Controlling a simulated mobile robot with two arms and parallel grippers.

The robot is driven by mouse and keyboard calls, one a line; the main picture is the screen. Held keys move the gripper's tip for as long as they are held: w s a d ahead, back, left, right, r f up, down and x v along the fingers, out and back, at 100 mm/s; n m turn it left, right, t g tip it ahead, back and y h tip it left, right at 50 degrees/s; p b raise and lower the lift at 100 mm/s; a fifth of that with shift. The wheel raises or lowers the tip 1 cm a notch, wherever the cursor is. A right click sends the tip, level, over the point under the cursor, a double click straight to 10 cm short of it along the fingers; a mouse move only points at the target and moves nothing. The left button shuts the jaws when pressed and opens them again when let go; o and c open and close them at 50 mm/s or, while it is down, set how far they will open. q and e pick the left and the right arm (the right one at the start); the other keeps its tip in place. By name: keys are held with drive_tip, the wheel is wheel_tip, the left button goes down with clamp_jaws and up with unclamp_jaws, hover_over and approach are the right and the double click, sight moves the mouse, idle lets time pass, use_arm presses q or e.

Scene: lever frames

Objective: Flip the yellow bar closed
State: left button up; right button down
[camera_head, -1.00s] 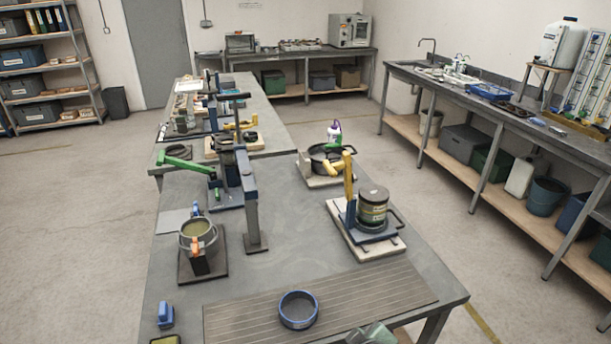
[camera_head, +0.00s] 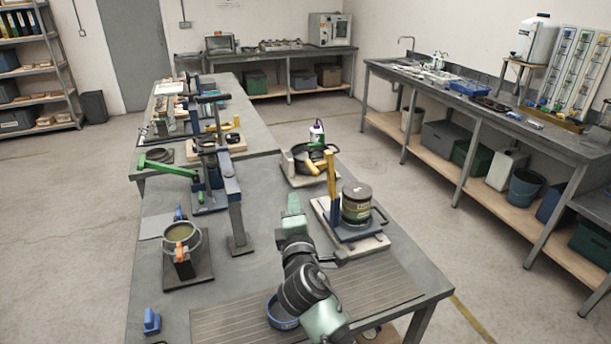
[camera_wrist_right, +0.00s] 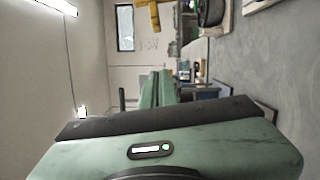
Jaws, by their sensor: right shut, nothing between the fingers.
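The yellow bar (camera_head: 332,175) stands upright on the blue clamp base, at the left side of a dark lidded can (camera_head: 356,204) on a pale board. In the right wrist view, yellow parts (camera_wrist_right: 150,14) show at the top edge; I cannot tell which is this bar. My right gripper (camera_head: 293,203) is shut and empty, left of the bar and apart from it, over the grey table. Its green fingers (camera_wrist_right: 157,90) lie together in the right wrist view. My left gripper is in neither view.
A black pan (camera_head: 312,158) with another yellow handle stands behind the bar. A pot with an orange clip (camera_head: 180,238) and a grey post (camera_head: 235,205) stand to the left. A blue ring (camera_head: 281,313) is partly hidden under my right arm.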

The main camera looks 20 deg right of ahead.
drive_tip(key=w+d+p, duration=0.4)
drive_tip(key=w+d, duration=0.2)
drive_tip(key=w, duration=0.3)
drive_tip(key=shift+w+r, duration=0.4)
drive_tip(key=shift+w, duration=0.1)
